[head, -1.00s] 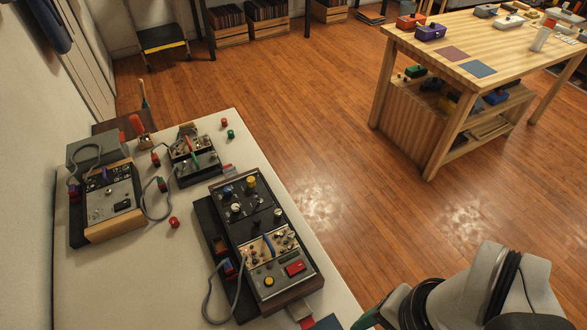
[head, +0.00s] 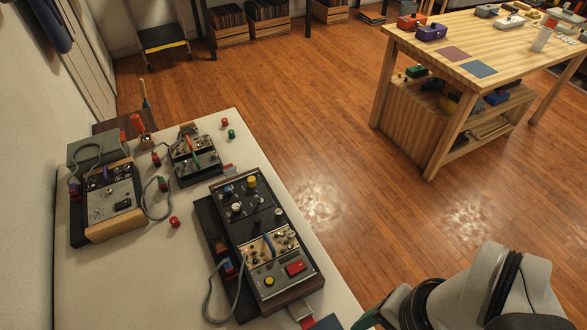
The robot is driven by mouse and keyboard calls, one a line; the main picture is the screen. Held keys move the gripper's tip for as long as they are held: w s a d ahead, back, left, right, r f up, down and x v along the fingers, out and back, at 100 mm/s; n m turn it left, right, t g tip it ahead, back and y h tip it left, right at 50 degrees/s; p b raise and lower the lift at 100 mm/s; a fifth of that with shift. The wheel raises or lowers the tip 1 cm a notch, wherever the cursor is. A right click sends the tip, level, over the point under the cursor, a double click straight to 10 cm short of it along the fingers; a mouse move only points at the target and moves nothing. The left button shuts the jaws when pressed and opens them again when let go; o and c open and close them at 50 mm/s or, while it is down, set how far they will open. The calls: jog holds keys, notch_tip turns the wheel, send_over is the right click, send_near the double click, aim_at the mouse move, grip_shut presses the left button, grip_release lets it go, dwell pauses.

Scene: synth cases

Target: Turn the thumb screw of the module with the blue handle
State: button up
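The module with the blue handle (head: 269,246) is a cream panel (head: 257,256) in the large dark rack (head: 228,243) on the white table. The handle stands near the middle of that panel. Several small metal knobs or screws sit around it; they are too small to tell which is the thumb screw. A black panel with yellow and white knobs (head: 245,198) lies above it in the picture. A grey panel with a red block (head: 295,268) and a yellow button (head: 269,281) lies below it. My gripper is not in view; only part of my arm shows at the lower right.
Left on the white table (head: 130,285) are a grey unit with a purple handle (head: 104,173) and a smaller black unit (head: 195,166). Grey cables and loose red and green caps (head: 231,134) lie around. The table's front left is clear. A wooden workbench (head: 455,48) stands far right.

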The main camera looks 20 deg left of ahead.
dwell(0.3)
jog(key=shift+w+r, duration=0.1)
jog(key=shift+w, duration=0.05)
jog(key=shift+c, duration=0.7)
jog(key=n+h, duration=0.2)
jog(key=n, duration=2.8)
send_over(291, 234)
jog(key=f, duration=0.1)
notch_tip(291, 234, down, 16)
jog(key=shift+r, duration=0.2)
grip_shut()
